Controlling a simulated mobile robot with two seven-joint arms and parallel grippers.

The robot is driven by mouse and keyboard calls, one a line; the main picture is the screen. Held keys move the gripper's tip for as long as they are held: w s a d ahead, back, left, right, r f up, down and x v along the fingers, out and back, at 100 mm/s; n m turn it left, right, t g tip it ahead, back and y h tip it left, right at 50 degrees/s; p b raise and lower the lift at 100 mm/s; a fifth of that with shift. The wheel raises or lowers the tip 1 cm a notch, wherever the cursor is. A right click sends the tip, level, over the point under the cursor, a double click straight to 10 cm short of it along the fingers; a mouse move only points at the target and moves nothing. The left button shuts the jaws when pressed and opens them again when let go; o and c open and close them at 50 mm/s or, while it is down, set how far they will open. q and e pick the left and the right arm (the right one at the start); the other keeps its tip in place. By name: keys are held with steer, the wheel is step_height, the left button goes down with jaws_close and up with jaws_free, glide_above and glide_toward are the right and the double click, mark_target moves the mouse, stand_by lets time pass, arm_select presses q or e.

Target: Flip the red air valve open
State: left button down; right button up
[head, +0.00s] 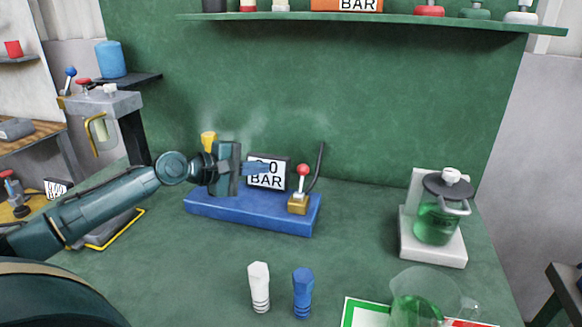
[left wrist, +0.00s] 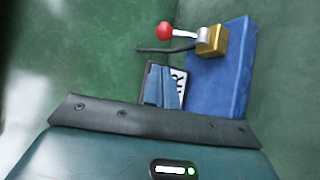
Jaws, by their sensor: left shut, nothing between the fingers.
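The red air valve is a lever with a red ball knob (head: 303,170) on a brass block (head: 298,204), at the right end of a blue base (head: 250,216). The lever stands up from the block in the head view. The knob also shows in the left wrist view (left wrist: 165,31), with the brass block (left wrist: 212,41) beside it. My left gripper (head: 268,168) is shut and empty. It is left of the knob, apart from it, and covers part of the "BAR" sign (head: 268,181). Its blue fingers show in the left wrist view (left wrist: 161,88). My right gripper is not in view.
A dark hose (head: 320,165) rises behind the lever. A yellow part (head: 209,141) stands at the base's left, with faint steam above. White (head: 259,287) and blue (head: 303,292) pegs stand in front. A green-liquid jar (head: 437,218) is at right. A shelf (head: 400,19) hangs above.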

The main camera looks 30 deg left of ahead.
mark_target(302, 177)
arm_select(q)
steer(key=p+x, duration=0.1)
steer(key=x, duration=0.8)
steer(key=shift+w+d, duration=0.1)
steer(key=shift+w, duration=0.05)
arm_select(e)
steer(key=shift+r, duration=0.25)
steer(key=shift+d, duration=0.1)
arm_select(q)
steer(key=shift+d, duration=0.15)
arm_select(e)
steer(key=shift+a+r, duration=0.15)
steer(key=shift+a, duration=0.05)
arm_select(q)
steer(key=shift+r+t, duration=0.1)
steer(key=shift+t, duration=0.2)
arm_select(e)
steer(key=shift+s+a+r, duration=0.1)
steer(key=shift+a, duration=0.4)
arm_select(q)
steer(key=shift+s+m, duration=0.25)
steer(key=shift+m, duration=0.05)
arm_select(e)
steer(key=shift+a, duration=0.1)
